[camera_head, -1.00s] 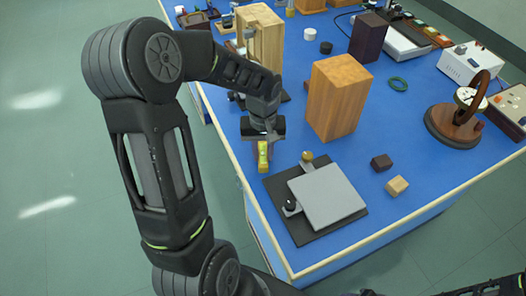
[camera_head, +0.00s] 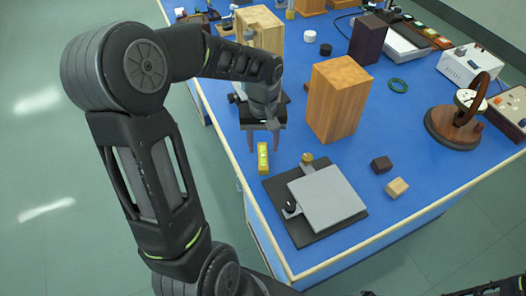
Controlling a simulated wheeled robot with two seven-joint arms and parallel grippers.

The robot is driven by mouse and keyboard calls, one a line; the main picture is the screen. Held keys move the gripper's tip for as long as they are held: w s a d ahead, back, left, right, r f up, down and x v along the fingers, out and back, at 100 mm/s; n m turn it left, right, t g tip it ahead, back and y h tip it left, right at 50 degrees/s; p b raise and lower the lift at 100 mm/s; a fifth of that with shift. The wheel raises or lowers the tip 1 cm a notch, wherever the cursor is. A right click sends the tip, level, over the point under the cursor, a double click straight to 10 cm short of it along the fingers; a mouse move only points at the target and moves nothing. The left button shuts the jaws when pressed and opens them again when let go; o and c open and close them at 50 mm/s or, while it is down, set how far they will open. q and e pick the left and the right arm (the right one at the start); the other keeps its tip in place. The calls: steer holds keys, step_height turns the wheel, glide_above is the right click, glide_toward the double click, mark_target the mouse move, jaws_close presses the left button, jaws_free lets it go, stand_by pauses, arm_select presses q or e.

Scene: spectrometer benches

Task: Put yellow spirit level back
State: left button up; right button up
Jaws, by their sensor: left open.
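The yellow spirit level (camera_head: 263,158) lies on the blue bench top (camera_head: 385,125) near its left edge, just left of a grey plate on a dark base. My left gripper (camera_head: 264,146) is open, its two fingers spread and pointing down just behind and above the level. The level shows clear of the fingers, in front of them. I cannot tell whether a finger touches it. My right gripper is not clearly seen; only dark parts of mine show at the bottom right corner.
The levelling plate (camera_head: 327,196) on its dark base stands right of the level. A tall wooden block (camera_head: 337,100) stands behind it. Two small blocks, dark (camera_head: 381,164) and light (camera_head: 397,187), lie to the right. A round-based wooden instrument (camera_head: 455,125) stands at far right.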

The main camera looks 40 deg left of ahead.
mark_target(263, 157)
arm_select(q)
step_height(263, 157, up, 7)
steer(key=shift+r, duration=0.2)
stand_by(0.9)
